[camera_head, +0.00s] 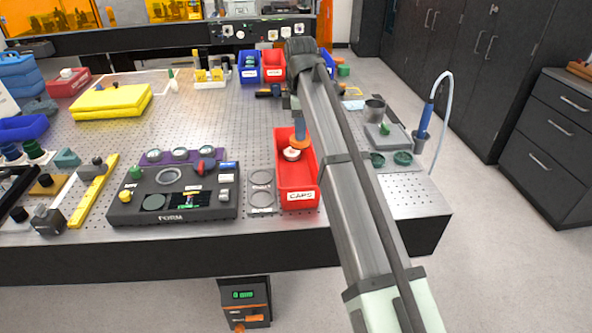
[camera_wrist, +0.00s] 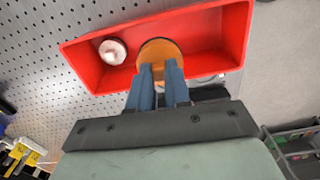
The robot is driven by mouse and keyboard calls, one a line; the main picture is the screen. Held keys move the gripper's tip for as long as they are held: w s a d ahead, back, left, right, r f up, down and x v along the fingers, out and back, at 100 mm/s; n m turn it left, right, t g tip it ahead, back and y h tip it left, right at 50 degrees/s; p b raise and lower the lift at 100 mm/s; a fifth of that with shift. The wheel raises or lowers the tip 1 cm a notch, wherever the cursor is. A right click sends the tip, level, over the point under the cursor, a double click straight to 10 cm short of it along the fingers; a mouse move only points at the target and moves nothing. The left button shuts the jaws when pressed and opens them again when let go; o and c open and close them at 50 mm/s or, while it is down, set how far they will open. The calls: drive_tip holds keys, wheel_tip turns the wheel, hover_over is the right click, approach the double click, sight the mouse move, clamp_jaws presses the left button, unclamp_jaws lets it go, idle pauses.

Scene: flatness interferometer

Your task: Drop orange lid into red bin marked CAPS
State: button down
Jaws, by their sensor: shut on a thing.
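The red bin (camera_head: 297,184) with a white CAPS label stands at the front edge of the perforated table. It also shows in the wrist view (camera_wrist: 215,35), open toward the camera. My gripper (camera_head: 300,135) is over the bin's back part, with its blue fingers pointing down. In the wrist view my gripper (camera_wrist: 160,72) is shut on the round orange lid (camera_wrist: 157,52). The lid also shows in the head view (camera_head: 299,143), at the fingertips and over the bin opening. Whether it touches the bin cannot be told. A white round cap (camera_wrist: 113,51) lies inside the bin.
A black FORM instrument (camera_head: 172,195) stands left of the bin, with an empty two-ring holder (camera_head: 261,190) between them. A grey plate with dark green round parts (camera_head: 402,157) lies to the right. Blue (camera_head: 249,66) and red bins stand farther back.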

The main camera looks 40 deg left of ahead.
sight(300, 142)
drive_tip(key=shift+f, duration=2.35)
drive_tip(key=c, duration=1)
unclamp_jaws()
drive_tip(key=shift+r, duration=0.15)
wheel_tip(300, 142, up, 14)
drive_tip(key=shift+f, duration=0.2)
